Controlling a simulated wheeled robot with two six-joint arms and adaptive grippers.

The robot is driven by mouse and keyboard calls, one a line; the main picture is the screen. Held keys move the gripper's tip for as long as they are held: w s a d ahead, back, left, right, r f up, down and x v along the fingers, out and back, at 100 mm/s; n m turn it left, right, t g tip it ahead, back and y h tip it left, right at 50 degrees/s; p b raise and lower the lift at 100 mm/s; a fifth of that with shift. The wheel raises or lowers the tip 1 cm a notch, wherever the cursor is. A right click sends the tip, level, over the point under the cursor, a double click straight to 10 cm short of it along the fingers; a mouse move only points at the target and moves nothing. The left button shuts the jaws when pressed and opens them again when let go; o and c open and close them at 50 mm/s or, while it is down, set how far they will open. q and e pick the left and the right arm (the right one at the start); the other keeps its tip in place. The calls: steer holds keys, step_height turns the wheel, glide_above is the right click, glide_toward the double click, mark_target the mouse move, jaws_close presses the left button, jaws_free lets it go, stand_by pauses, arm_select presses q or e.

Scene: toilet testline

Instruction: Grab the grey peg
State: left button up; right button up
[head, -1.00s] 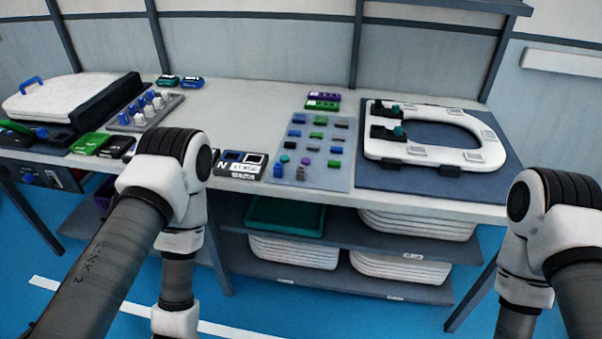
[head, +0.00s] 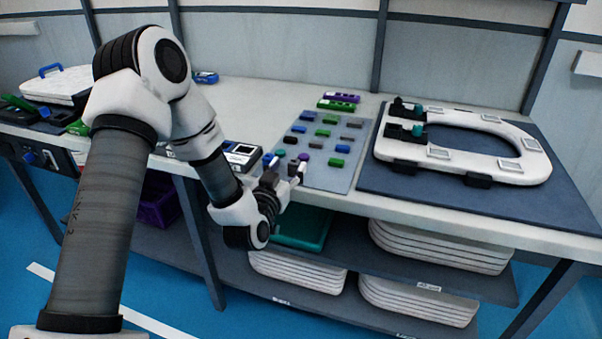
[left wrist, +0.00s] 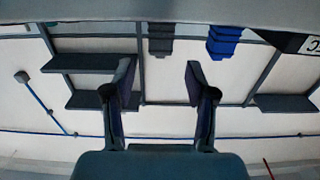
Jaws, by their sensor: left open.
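The grey peg (head: 292,167) stands at the near edge of the grey peg board (head: 325,176), partly hidden by my left gripper. My left gripper (head: 285,173) is open, low at the table's front edge, with its fingers pointing toward the peg. In the left wrist view, which looks upside down, the grey peg (left wrist: 160,40) lies ahead, in line with the gap between the open fingers (left wrist: 159,78). Nothing is between the fingers. My right gripper is not in view.
A blue peg (left wrist: 223,42) stands beside the grey one. Several coloured blocks lie on the board. A black and white box (head: 241,155) is to the left. A white toilet seat (head: 465,145) lies on a dark mat (head: 480,197) to the right. Shelves hold a green bin (head: 302,230).

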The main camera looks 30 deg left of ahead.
mark_target(294, 158)
arm_select(q)
steer(key=x, duration=0.4)
steer(key=shift+w+a+f, duration=0.1)
steer(key=shift+w+f, duration=0.1)
steer(key=shift+w, duration=0.2)
jaws_close()
steer(key=shift+r, duration=0.15)
